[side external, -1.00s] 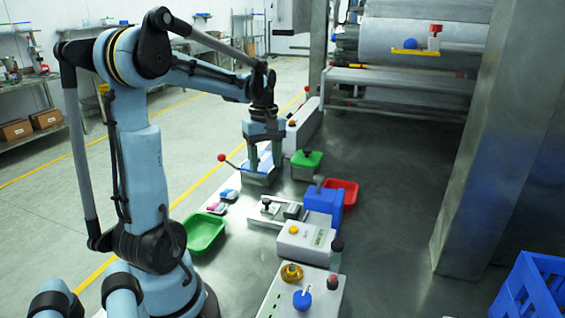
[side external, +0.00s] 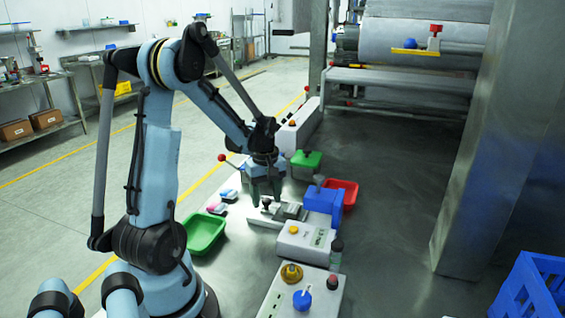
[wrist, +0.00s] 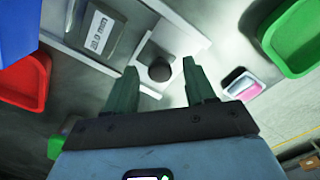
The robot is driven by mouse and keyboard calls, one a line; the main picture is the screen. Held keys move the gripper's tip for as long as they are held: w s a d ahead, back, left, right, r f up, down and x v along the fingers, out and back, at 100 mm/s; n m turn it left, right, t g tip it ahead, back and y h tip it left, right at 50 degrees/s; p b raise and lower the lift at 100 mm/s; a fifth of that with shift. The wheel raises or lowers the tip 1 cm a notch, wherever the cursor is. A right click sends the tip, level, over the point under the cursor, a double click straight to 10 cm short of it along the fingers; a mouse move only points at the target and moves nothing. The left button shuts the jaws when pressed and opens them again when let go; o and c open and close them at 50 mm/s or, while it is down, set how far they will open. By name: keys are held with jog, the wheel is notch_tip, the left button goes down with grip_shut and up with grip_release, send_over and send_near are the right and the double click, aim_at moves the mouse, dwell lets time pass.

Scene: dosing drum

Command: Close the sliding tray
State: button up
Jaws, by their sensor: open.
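A low metal fixture (side external: 258,220) with a sliding plate sits on the bench; I take it to be the sliding tray. A dark round knob (wrist: 160,70) stands up from its pale plate (wrist: 185,40) in the wrist view. Beside it is a grey block (wrist: 98,27) with a millimetre label. My gripper (side external: 266,197) points down over the fixture, open. In the wrist view its two green fingers lie either side of the knob, apart from each other. I cannot tell whether they touch the knob. In the side view the fingers partly hide the fixture.
A blue block (side external: 323,203) and red bin (side external: 347,192) stand right of the fixture. A white button box (side external: 300,243) is in front, a green bin (side external: 204,233) at the left. Small pink and blue items (side external: 217,208) lie nearby.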

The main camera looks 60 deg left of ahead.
aim_at(293, 208)
grip_shut()
jog(key=shift+w+d, duration=2.65)
jog(key=shift+w, duration=0.05)
grip_release()
jog(key=shift+a, duration=0.1)
